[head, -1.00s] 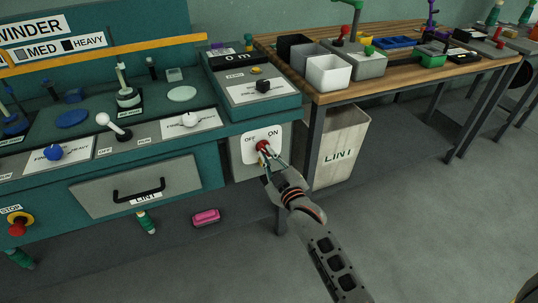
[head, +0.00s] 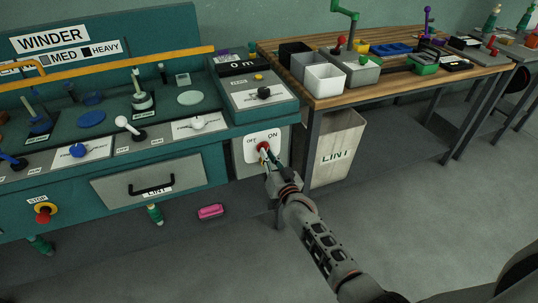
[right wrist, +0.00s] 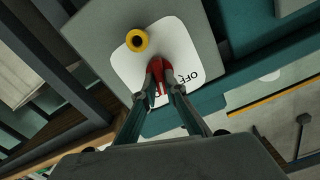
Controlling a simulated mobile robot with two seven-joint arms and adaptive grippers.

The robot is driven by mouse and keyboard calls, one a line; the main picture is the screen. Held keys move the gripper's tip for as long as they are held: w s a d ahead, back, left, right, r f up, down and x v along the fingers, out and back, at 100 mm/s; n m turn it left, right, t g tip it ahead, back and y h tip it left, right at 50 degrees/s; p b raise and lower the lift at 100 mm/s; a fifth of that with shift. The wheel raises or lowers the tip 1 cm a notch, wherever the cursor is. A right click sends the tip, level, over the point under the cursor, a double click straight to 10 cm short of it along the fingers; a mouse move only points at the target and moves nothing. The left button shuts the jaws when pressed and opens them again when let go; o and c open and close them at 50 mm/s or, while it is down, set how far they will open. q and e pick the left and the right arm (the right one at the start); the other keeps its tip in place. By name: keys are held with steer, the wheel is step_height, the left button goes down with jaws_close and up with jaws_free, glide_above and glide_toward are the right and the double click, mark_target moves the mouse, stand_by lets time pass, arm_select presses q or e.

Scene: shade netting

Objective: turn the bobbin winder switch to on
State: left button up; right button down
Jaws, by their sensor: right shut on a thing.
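The switch is a white plate (head: 252,152) marked OFF on the left and ON on the right, on the grey panel at the right end of the teal winder bench. Its red knob (head: 263,146) sits below and between the two words. My right gripper (head: 267,158) is shut on the red knob. In the right wrist view, both fingertips (right wrist: 159,86) close around the red knob (right wrist: 155,68), hiding much of it and part of the ON label. Which way the knob points I cannot tell. My left gripper is not in view.
A yellow ring with a dark centre (right wrist: 137,40) is on the plate close to the fingers. A lint bin (head: 338,150) stands under the wooden table to the right. A drawer handle (head: 151,188) juts out at left. A pink block (head: 211,211) lies low. Floor at right is clear.

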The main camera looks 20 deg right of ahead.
steer(key=m+p, duration=0.1)
steer(key=m, duration=0.4)
stand_by(0.6)
steer(key=c, duration=2.1)
jaws_free()
steer(key=shift+s, duration=0.1)
steer(key=s, duration=1.1)
steer(key=shift+s+d, duration=0.25)
steer(key=shift+s, duration=0.15)
